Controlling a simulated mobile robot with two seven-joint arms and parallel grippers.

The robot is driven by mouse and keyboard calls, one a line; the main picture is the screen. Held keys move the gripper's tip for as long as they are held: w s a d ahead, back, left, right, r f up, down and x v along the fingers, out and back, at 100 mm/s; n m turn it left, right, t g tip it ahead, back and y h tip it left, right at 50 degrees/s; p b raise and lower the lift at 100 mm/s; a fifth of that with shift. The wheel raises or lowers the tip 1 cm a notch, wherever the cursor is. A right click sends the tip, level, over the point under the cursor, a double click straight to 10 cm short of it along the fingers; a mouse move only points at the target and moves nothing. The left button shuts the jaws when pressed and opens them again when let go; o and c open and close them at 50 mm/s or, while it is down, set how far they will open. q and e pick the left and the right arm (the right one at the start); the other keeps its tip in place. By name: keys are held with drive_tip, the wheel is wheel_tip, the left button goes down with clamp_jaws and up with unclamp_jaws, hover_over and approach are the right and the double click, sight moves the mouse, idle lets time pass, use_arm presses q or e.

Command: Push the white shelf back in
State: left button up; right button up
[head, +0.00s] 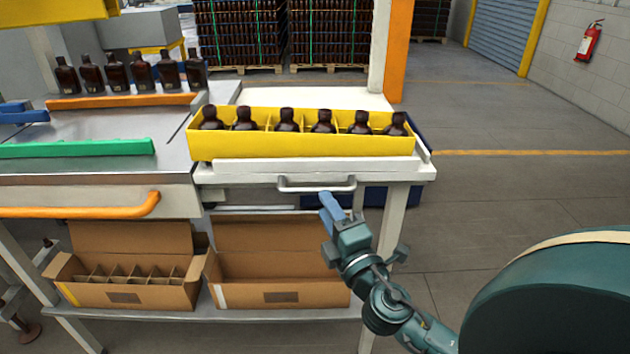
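The white shelf (270,168) is at the middle, at table height, with a grey bar handle (316,184) on its front. A yellow crate (300,146) stands on it, holding a row of several dark amber bottles (287,119). My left gripper is not in view.
Two cardboard boxes, one with dividers (125,294) and one without (283,298), sit on the lower shelf (240,314). The floor at right is clear.

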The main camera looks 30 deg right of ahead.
sight(315, 191)
drive_tip(key=p+x, duration=0.1)
drive_tip(key=x, duration=0.5)
drive_tip(key=shift+f, duration=0.1)
drive_tip(key=shift+c, duration=0.3)
clamp_jaws()
